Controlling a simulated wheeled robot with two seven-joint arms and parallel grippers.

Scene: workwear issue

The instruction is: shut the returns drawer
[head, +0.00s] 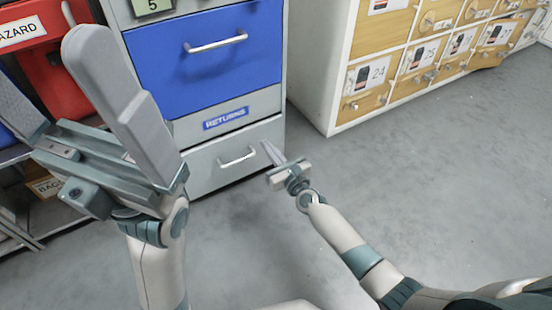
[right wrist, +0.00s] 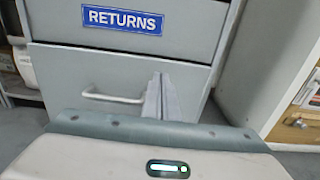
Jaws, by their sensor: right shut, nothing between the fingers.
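The returns drawer (head: 215,172) is the grey bottom drawer of the cabinet, with a pale bar handle (head: 238,158), below a blue RETURNS label (head: 226,118). Its front looks flush or nearly flush with the cabinet; a small gap cannot be ruled out. The drawer (right wrist: 75,72) also shows in the right wrist view. My right gripper (head: 268,149) is shut and empty, its fingertips in front of the drawer, right of the handle. I cannot tell whether they touch the front. My left gripper (head: 70,90) is open and empty, high at the left, nearer the camera.
A blue drawer (head: 205,65) sits above the label, and it looks closed. A wooden drawer unit (head: 405,60) stands to the right. Red bins (head: 50,75) and a shelf stand at the left. The grey floor (head: 440,150) is clear.

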